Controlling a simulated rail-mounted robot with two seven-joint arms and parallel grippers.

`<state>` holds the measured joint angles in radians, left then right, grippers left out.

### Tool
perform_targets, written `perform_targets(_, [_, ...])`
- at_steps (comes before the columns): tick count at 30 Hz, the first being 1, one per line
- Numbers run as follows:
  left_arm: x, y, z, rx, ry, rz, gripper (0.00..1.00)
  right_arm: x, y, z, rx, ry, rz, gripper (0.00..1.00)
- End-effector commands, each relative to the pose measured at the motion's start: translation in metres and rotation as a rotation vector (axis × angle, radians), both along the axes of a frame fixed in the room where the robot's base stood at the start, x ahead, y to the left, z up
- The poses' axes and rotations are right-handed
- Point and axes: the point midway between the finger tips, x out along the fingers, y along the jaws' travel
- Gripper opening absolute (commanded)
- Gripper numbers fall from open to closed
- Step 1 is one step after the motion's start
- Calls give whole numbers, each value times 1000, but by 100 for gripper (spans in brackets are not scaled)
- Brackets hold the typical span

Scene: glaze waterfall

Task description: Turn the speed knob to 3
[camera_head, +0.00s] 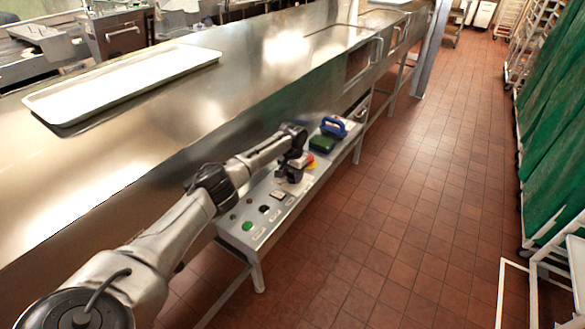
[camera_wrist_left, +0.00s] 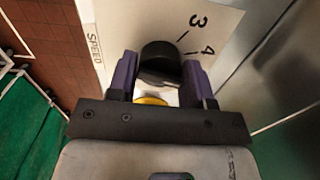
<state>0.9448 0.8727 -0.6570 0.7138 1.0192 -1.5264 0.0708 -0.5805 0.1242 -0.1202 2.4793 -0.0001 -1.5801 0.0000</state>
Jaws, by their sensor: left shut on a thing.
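The speed knob (camera_wrist_left: 160,55) is black and stands on a white dial plate (camera_wrist_left: 215,15) in the left wrist view. The numbers 3 and 4 and tick marks show beside it, and the word SPEED (camera_wrist_left: 95,47) is printed on the panel edge. My left gripper (camera_wrist_left: 160,78) has its purple fingers on both sides of the knob and is shut on it. Which number the knob points at cannot be told. In the head view my left gripper (camera_head: 290,172) is over the control panel (camera_head: 234,230) and hides the knob. My right gripper is not in view.
A red button on yellow (camera_head: 311,161) sits just beyond my gripper. A blue-handled tool (camera_head: 334,127) lies further along the panel. Green and black buttons (camera_head: 264,209) are on the near part. A steel counter with a white tray (camera_head: 130,80) runs along the left; the tiled floor is open.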

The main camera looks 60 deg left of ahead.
Motion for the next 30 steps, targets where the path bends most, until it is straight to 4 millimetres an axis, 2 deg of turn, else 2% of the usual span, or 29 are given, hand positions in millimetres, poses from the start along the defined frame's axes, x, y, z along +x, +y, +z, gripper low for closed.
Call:
perform_targets(1, [-1,-2,8,-2,6,34,23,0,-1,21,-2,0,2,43])
perform_targets(3, [0,-2,8,-3,4,91,23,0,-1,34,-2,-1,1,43])
perform_targets(9, [0,-2,5,-4,4,278,23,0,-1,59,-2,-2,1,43])
perform_targets(18, [0,-1,1,-2,3,563,23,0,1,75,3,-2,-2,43])
perform_targets(30, [0,-1,0,-1,2,930,23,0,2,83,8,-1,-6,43])
